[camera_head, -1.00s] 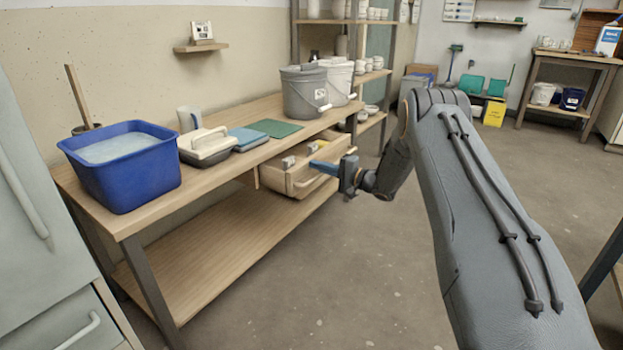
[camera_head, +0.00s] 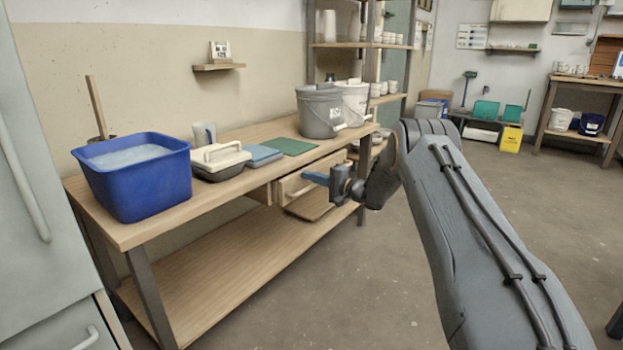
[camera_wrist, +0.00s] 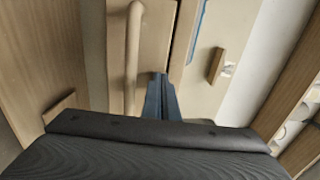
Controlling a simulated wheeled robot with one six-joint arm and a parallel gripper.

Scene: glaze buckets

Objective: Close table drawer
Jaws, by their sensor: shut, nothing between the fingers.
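The table drawer (camera_head: 293,189) is pale wood and sits under the right part of the wooden workbench (camera_head: 225,190). It still stands out a little from the bench. In the wrist view its front panel (camera_wrist: 158,30) carries a long bar handle (camera_wrist: 133,55), and part of the inside shows past the panel's edge, with a wooden block (camera_wrist: 217,65) in it. My gripper (camera_head: 308,177) has blue fingers, shut and empty, at the drawer front. In the wrist view the fingers (camera_wrist: 158,85) lie over the panel beside the handle; whether they touch it I cannot tell.
On the bench stand a blue tub (camera_head: 135,185), a lidded box (camera_head: 220,163), a green mat (camera_head: 290,147), a grey bucket (camera_head: 320,113) and a white bucket (camera_head: 355,103). A shelf rack (camera_head: 372,40) stands behind. The floor (camera_head: 300,295) in front is clear.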

